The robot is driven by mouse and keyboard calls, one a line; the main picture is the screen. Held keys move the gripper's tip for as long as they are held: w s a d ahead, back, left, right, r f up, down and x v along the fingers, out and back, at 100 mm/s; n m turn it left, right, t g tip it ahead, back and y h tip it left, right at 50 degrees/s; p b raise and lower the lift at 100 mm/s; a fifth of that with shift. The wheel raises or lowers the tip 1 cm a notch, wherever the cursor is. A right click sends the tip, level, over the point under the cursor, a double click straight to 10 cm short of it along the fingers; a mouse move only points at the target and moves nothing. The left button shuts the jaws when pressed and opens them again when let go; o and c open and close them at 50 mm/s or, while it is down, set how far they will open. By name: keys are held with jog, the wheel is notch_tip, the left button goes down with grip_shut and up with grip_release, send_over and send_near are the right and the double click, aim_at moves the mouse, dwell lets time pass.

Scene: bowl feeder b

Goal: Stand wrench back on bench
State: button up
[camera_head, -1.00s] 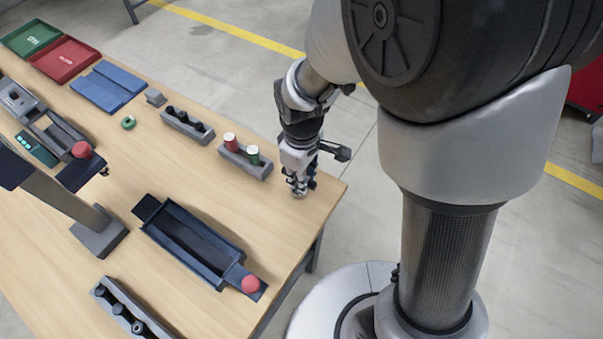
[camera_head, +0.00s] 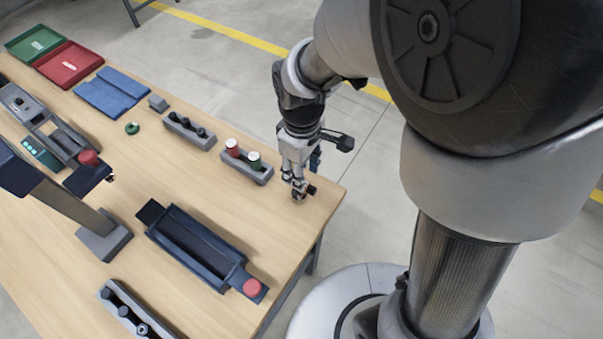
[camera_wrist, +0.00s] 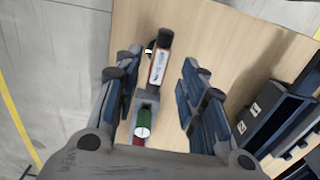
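The wrench (camera_wrist: 160,62), a slim tool with a dark end and an orange body with a white label, shows between my fingers in the wrist view, near the bench edge. My gripper (camera_wrist: 160,90) is open, with a finger on each side of it and a gap to both. In the head view my gripper (camera_head: 299,192) is low over the right corner of the bench (camera_head: 200,165). A small dark and reddish end of the wrench (camera_head: 311,190) shows beside the fingertips; the rest is hidden. I cannot tell whether it stands fully upright.
A grey holder (camera_head: 262,177) with a red and a green cylinder stands close left of my gripper; it also shows in the wrist view (camera_wrist: 151,95). A dark blue trough (camera_head: 180,262) with a red button (camera_head: 252,287) lies in front. Bare bench lies between.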

jog(key=s+d+r+m+t+p, duration=0.1)
jog(key=s+d+r+m, duration=0.15)
jog(key=r, duration=0.45)
jog(key=s+d+r+m+t+p, duration=0.1)
jog(key=s+d+r+m, duration=0.15)
jog(key=r, duration=0.55)
jog(key=s+d+r+m+t, duration=0.2)
jog(key=s+d+m, duration=0.3)
jog(key=s, duration=0.3)
jog(key=shift+s+d+r+t, duration=0.2)
jog(key=shift+d+r+t, duration=0.1)
jog(key=shift+r, duration=0.45)
jog(key=shift+c, duration=0.6)
